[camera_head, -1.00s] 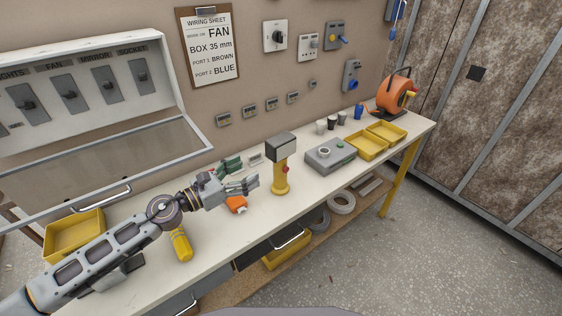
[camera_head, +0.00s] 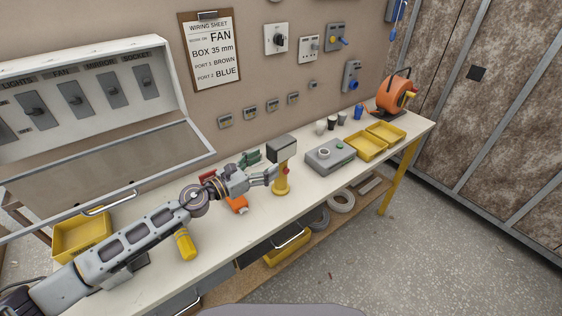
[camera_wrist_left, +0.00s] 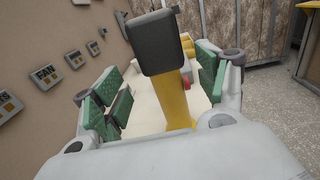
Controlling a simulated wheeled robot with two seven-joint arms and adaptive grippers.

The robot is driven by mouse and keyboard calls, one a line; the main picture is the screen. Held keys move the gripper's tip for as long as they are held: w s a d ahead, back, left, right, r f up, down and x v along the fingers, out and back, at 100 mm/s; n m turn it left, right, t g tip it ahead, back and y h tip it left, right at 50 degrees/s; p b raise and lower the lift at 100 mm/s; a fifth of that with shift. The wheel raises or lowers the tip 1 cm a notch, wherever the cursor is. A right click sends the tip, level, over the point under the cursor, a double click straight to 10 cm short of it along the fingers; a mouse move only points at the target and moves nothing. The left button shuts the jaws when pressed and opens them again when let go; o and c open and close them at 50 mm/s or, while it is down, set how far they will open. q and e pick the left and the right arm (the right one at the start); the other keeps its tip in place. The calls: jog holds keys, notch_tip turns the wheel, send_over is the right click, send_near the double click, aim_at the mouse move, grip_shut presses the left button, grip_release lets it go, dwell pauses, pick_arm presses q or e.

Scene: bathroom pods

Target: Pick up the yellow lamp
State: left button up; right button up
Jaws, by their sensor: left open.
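The yellow lamp (camera_head: 281,182) stands upright on the workbench, with a dark grey box-shaped head, a yellow stem with a red button and a round yellow base. My left gripper (camera_head: 268,172) is at the lamp's left side, level with its stem. In the left wrist view the lamp's stem (camera_wrist_left: 173,98) stands between the green-padded fingers of my open left gripper (camera_wrist_left: 160,95), with space visible on the left side. Whether either finger touches the stem I cannot tell. My right gripper is not in view.
An orange-and-white item (camera_head: 237,204) lies below my left wrist. A grey box (camera_head: 330,157) stands right of the lamp, with yellow trays (camera_head: 366,147) beyond. A yellow-handled tool (camera_head: 185,243) lies near my forearm. The bench's front edge is close.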

aim_at(270, 161)
pick_arm(q)
jog(key=shift+x, duration=0.9)
jog(key=shift+d, duration=0.15)
jog(key=shift+w+d+r+p, duration=0.15)
jog(key=shift+w+d+p, duration=0.25)
jog(key=shift+p, duration=0.1)
jog(key=shift+p+x, duration=0.3)
jog(key=shift+x, duration=0.5)
jog(key=shift+w+d+r, duration=0.1)
jog(key=shift+w+d, duration=0.25)
jog(key=shift+d, duration=0.25)
jog(key=shift+w+d, duration=0.3)
jog(key=shift+d, duration=0.05)
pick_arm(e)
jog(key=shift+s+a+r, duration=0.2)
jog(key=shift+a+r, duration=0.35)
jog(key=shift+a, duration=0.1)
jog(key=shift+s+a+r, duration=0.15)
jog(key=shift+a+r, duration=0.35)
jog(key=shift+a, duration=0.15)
